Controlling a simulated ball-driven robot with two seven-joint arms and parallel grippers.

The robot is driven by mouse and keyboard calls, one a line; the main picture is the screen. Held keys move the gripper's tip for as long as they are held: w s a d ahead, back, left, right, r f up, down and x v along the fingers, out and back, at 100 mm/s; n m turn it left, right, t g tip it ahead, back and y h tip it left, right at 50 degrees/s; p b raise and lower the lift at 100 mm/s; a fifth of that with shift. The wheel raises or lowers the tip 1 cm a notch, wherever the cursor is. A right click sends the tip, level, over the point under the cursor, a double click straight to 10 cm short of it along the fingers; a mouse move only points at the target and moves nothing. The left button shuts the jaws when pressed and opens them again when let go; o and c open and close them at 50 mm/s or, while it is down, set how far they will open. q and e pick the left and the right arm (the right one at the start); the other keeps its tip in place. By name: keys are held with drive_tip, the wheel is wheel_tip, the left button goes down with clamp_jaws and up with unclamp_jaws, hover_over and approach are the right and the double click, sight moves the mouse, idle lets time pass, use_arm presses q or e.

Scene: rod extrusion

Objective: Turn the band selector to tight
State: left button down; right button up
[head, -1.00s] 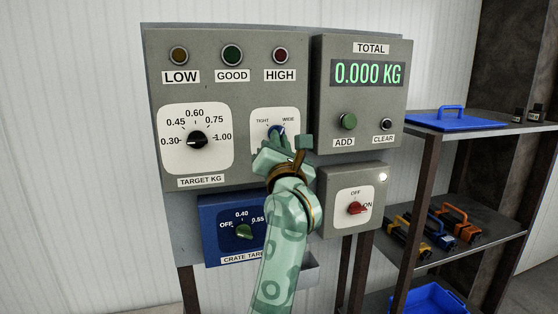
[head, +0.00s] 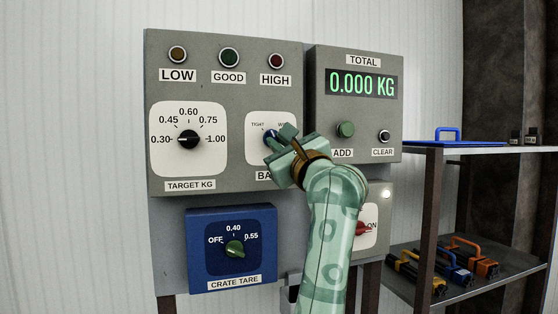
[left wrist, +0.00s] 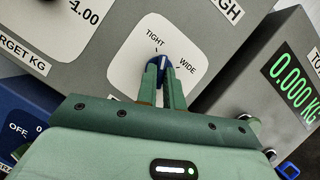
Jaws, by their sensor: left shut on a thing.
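The band selector is a blue knob with a white pointer line (left wrist: 163,62) on a white plate (left wrist: 139,76) marked TIGHT and WIDE. In the head view the knob (head: 270,135) is partly covered by my left gripper (head: 275,143). The left gripper is shut on the knob, with one finger on each side, as the left wrist view (left wrist: 162,78) shows. In that view the pointer lies close to the TIGHT tick and away from WIDE; whether it is exactly on the tick I cannot tell. My right gripper is not in view.
The target dial (head: 188,140) is left of the selector, and the crate tare knob (head: 234,249) is below. The total box (head: 358,105) with ADD and CLEAR buttons is to the right. My left arm partly covers the red ON/OFF switch (head: 362,228). A shelf (head: 470,149) stands further right.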

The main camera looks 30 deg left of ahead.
use_arm(q)
drive_tip(key=shift+w+d+n+g+b, duration=0.15)
drive_tip(key=shift+n+g+b, duration=0.8)
drive_tip(key=shift+n, duration=1.55)
drive_tip(key=shift+g+p, duration=0.25)
drive_tip(key=shift+p, duration=0.05)
drive_tip(key=c, duration=1.5)
unclamp_jaws()
drive_tip(key=b+v, duration=0.3)
drive_tip(key=v, duration=1.3)
drive_tip(key=shift+d+f, duration=0.1)
drive_tip(key=shift+f, duration=0.1)
